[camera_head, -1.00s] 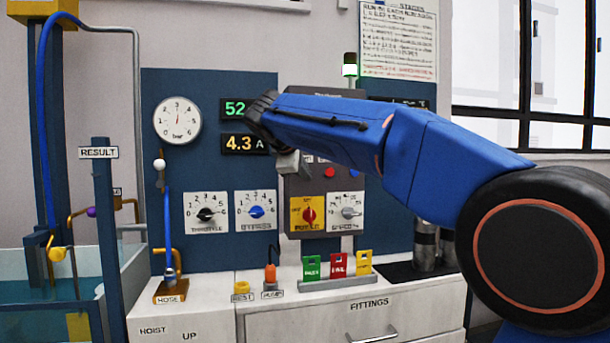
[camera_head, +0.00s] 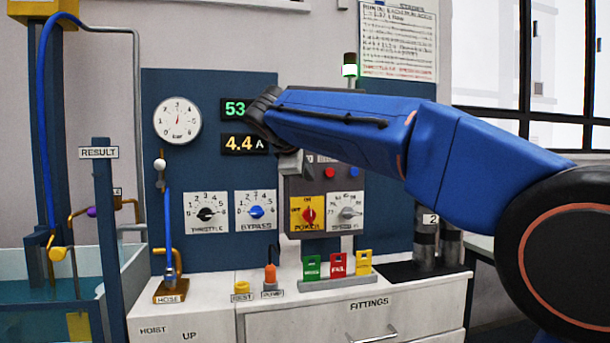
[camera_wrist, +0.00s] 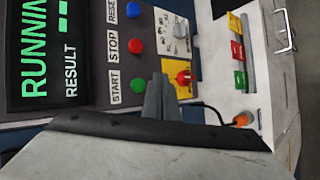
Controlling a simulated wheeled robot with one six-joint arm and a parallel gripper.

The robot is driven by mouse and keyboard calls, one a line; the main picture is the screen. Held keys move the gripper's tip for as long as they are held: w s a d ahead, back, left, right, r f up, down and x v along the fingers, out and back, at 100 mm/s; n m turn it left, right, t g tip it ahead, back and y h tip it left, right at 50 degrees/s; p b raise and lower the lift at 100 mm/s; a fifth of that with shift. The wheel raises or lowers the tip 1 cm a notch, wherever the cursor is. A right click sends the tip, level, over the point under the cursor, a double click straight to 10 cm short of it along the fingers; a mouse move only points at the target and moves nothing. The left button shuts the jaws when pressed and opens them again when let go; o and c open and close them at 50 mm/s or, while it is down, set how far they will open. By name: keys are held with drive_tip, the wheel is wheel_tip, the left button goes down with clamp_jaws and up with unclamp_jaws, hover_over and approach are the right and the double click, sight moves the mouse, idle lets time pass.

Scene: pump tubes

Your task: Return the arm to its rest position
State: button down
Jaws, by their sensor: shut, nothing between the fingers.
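My blue arm (camera_head: 340,125) stretches leftward across the panel in the head view. My gripper (camera_head: 289,162) hangs below its dark wrist, in front of the control box and partly hidden by the arm. In the wrist view, my gripper (camera_wrist: 160,95) shows as grey fingers that are shut and empty. They appear beside the red power knob (camera_wrist: 183,78) in that view. I cannot tell how far they are from the panel.
The throttle dial (camera_head: 206,212) and bypass dial (camera_head: 256,211) are on the panel. Green, red and yellow tags (camera_head: 337,265) stand on the white counter (camera_head: 300,325) beside the orange pump plug (camera_head: 270,273). The tank (camera_head: 125,270) is at left. A screen (camera_wrist: 45,45) reads RUNNING.

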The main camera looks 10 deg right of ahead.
drive_tip(key=shift+s, duration=0.1)
drive_tip(key=s+d+f+m+g+y, duration=0.2)
drive_tip(key=s+d+f+m, duration=0.15)
drive_tip(key=s+f, duration=0.6)
drive_tip(key=s+d+f+m+g+y, duration=0.1)
drive_tip(key=s+d+f+m, duration=0.1)
drive_tip(key=s+d+f, duration=0.55)
drive_tip(key=s+a+f+m+g+y, duration=0.1)
drive_tip(key=s+a+f+m+y, duration=0.2)
drive_tip(key=s+f, duration=2)
drive_tip(key=f+m, duration=0.1)
drive_tip(key=m, duration=0.3)
drive_tip(key=shift+s+f+g, duration=0.15)
drive_tip(key=shift+s+g, duration=0.2)
drive_tip(key=shift+g, duration=0.05)
